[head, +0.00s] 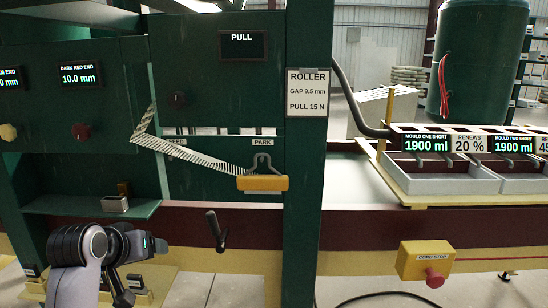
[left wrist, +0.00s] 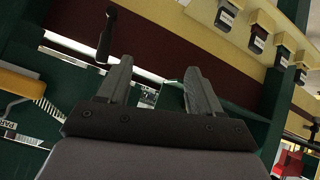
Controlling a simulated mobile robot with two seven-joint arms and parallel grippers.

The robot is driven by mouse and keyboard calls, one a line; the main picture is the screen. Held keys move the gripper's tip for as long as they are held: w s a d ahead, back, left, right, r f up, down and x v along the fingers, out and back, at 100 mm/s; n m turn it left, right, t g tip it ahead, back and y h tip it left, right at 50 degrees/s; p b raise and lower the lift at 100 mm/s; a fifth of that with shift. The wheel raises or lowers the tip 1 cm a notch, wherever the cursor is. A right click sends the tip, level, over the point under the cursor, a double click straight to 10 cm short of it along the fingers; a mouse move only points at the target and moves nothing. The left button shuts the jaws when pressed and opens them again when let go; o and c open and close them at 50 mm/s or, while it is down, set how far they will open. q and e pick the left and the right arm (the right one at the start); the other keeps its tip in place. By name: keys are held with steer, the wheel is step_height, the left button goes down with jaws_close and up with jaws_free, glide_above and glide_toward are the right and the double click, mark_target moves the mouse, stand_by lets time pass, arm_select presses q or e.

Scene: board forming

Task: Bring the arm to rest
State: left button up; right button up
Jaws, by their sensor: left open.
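My left arm comes in at the lower left of the head view. Its gripper (head: 150,246) is in front of the machine, below a small green shelf (head: 90,207) and to the left of a black lever handle (head: 216,232). In the left wrist view the two fingers of the gripper (left wrist: 158,75) stand apart with nothing between them. The black handle (left wrist: 107,32) shows there beyond the left finger, apart from it as far as I can tell. My right gripper is not in view.
A yellow pull bar (head: 262,183) hangs on a hook by the PARK label. A small metal block (head: 115,204) lies on the shelf. A green post (head: 309,160) stands mid-view. Grey mould trays (head: 440,180) and a yellow box with a red button (head: 425,262) are to the right.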

arm_select(q)
steer(key=s+f+m+g, duration=0.2)
steer(key=s+f+g, duration=0.1)
steer(key=s+f, duration=1.1)
steer(key=s+d+f+m+g, duration=0.1)
steer(key=s+d+f+g, duration=0.15)
steer(key=s, duration=0.75)
steer(key=s+d+f+m+g, duration=0.1)
steer(key=s+f+m, duration=0.15)
steer(key=s, duration=0.75)
steer(key=w+d+f+t+h, duration=0.1)
steer(key=w+d+f+t, duration=0.1)
steer(key=w+f+t, duration=0.4)
step_height(320, 180, down, 3)
steer(key=shift+w+d+f+t+h, duration=0.1)
steer(key=shift+w+d+t+h, duration=0.25)
steer(key=shift+t, duration=0.3)
